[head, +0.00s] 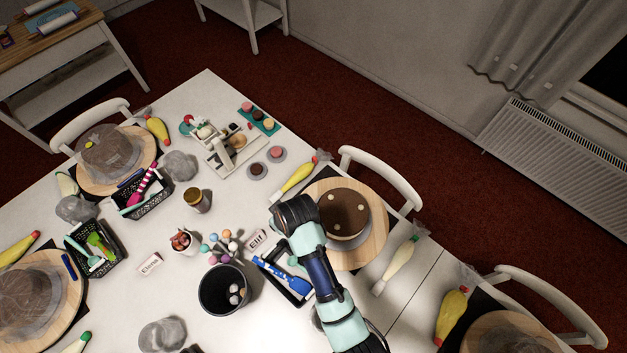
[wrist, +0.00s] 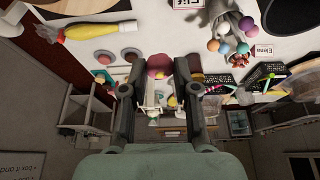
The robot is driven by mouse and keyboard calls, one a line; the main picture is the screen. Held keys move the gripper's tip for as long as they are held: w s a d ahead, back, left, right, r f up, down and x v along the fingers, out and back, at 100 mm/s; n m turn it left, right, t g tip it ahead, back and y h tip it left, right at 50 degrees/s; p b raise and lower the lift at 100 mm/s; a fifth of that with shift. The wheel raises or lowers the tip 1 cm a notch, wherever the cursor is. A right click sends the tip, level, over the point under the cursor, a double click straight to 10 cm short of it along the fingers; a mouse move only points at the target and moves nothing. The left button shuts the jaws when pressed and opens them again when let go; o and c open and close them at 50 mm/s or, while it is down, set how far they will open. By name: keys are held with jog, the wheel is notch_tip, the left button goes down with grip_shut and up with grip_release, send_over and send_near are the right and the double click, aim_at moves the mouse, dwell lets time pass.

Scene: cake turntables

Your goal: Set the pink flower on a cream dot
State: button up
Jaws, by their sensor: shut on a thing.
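My gripper (wrist: 158,76) shows in the wrist view, its fingers shut on the pink flower (wrist: 159,66), a rounded pink piece at the fingertips. In the head view my arm's end is just left of the chocolate cake and hides the gripper's tips and the flower. The round brown cake (head: 347,216) stands on a wooden turntable (head: 374,245) at the right of the table. Small pale cream dots (head: 334,198) show on its top, apart from each other. The wrist view does not clearly show the cake top.
A yellow piping bag (head: 299,174) lies behind the cake and a cream one (head: 399,259) lies to its right. A black tray (head: 284,279) with a blue tool, a dark bucket (head: 223,290) and cake pops (head: 218,244) are at the left of my arm.

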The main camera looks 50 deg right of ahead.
jog(key=s+d+r+b, duration=0.1)
jog(key=s+d+b, duration=0.15)
jog(key=d, duration=0.65)
jog(key=s+d+b, duration=0.2)
jog(key=d+b, duration=0.2)
jog(key=d, duration=0.5)
notch_tip(320, 180, up, 4)
jog(key=n+b, duration=0.1)
jog(key=b, duration=0.1)
send_over(359, 206)
jog(key=s, duration=0.2)
jog(key=f+b, duration=0.1)
jog(key=f, duration=1.2)
jog(key=f+b, duration=0.1)
jog(key=f, duration=0.6)
jog(key=shift+w+f+b, duration=0.2)
jog(key=shift+w+b, duration=0.05)
jog(key=shift+b, duration=0.1)
jog(key=shift+f, duration=0.1)
jog(key=o, duration=0.8)
jog(key=shift+c, duration=0.2)
jog(key=p+v, duration=0.2)
jog(key=v, duration=1)
jog(key=shift+d, duration=0.3)
jog(key=shift+w, duration=0.15)
